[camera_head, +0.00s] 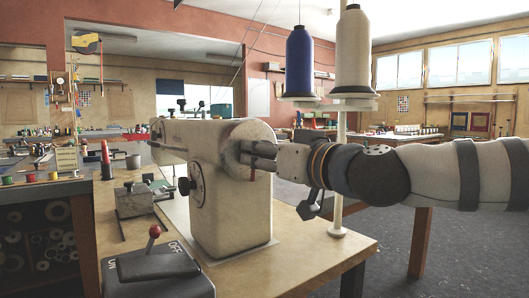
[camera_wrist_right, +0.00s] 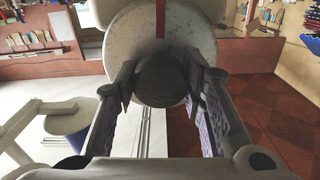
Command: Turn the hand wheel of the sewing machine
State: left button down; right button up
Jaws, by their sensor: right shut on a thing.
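The cream sewing machine (camera_head: 232,205) stands upright on the wooden table. Its round pale hand wheel (camera_head: 245,132) is on the machine's right end and carries a red mark. In the right wrist view the hand wheel (camera_wrist_right: 200,40) fills the top centre, with the red stripe near its top. A dark round hub (camera_wrist_right: 160,78) stands out from its face. My right gripper (camera_head: 257,158) reaches in from the right. In the wrist view its two fingers (camera_wrist_right: 161,90) lie on either side of the hub, shut on it. My left gripper is out of view.
A switch box (camera_head: 155,270) with a red-knobbed lever and ON/OFF lettering is at the table's front. A blue thread cone (camera_head: 299,62) and a white one (camera_head: 353,55) stand on a post above my right arm. A small metal device (camera_head: 137,200) sits left of the machine.

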jog(key=m, duration=0.3)
jog(key=shift+r+m+p, duration=0.1)
jog(key=shift+m+p, duration=0.3)
jog(key=m, duration=0.3)
jog(key=shift+m+p, duration=0.3)
jog(key=shift+m, duration=0.1)
jog(key=m, duration=0.3)
jog(key=shift+m, duration=0.3)
jog(key=m, duration=0.3)
jog(key=shift+m, duration=0.3)
jog(key=m, duration=0.3)
jog(key=shift+m, duration=0.4)
jog(key=m, duration=0.7)
jog(key=shift+m, duration=0.4)
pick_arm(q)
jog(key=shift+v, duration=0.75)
pick_arm(e)
jog(key=shift+m, duration=1.2)
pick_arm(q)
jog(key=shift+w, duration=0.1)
